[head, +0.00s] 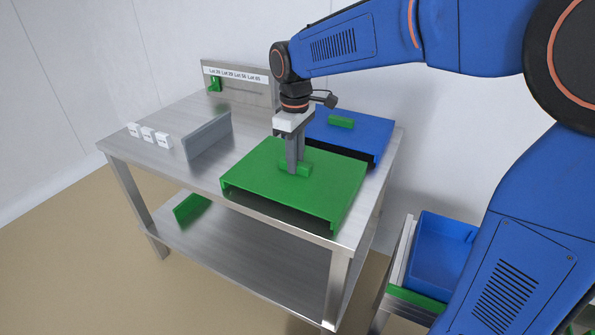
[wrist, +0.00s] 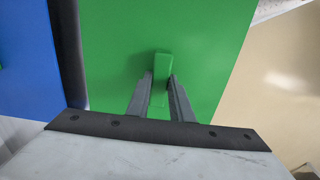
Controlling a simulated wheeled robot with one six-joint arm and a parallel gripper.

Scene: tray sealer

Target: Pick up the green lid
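The green lid (head: 260,180) is a wide, flat-topped cover with turned-down sides, resting near the front of the steel table. A small green handle block stands on its top and also shows in the wrist view (wrist: 162,68). My gripper (head: 295,170) points straight down over the lid. In the wrist view my gripper (wrist: 161,88) has one finger on each side of the handle, close against it, with no clear gap. The lid (wrist: 115,40) fills the middle of that view. The fingers hide part of the handle.
A blue lid (head: 365,135) with a green handle sits just behind the green one. A grey upright plate (head: 208,137) and small white blocks (head: 148,134) stand to the left. A labelled back panel (head: 235,85) rises behind. A blue bin (head: 440,250) is at lower right.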

